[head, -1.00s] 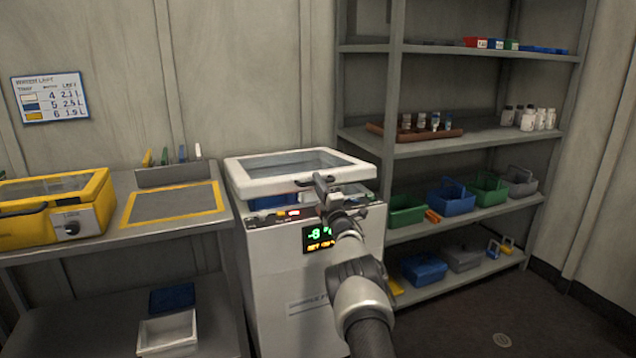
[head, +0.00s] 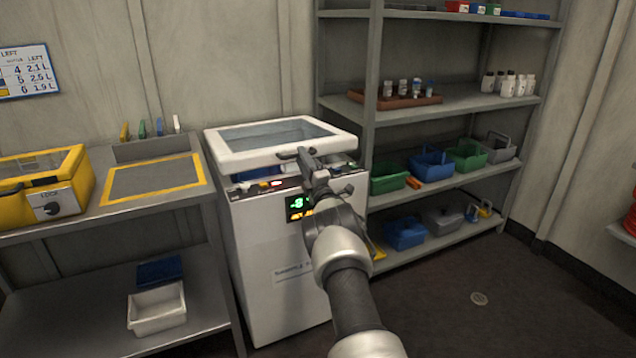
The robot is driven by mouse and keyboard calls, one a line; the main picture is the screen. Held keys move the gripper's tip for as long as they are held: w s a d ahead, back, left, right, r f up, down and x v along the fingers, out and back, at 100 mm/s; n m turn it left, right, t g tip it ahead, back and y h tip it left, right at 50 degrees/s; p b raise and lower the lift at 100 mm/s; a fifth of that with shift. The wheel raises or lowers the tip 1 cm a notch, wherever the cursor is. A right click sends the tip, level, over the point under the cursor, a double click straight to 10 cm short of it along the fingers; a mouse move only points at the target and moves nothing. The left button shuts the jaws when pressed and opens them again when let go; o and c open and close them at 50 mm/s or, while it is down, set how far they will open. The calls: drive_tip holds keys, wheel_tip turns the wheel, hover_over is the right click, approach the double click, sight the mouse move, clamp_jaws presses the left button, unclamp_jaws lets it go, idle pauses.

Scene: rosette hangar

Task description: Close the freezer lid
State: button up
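The white freezer (head: 275,262) stands in the middle, with a lit display on its front. Its lid (head: 238,158), a white frame around a glass pane, sits a little above the body with a gap at the front. Blue and other coloured items show in the gap. The lid's dark handle (head: 288,155) is at the front edge. My gripper (head: 305,155) is at the right end of this handle, at the lid's front edge. Its fingers are too small and partly hidden, so I cannot tell whether they hold the handle.
A grey bench (head: 120,212) with a yellow box (head: 42,185) stands to the left, a white tray (head: 157,310) on its lower shelf. A grey shelf rack (head: 455,105) with coloured bins stands close on the right.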

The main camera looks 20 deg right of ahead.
drive_tip(key=p+v, duration=0.2)
drive_tip(key=v, duration=1.2)
drive_tip(key=shift+r, duration=0.1)
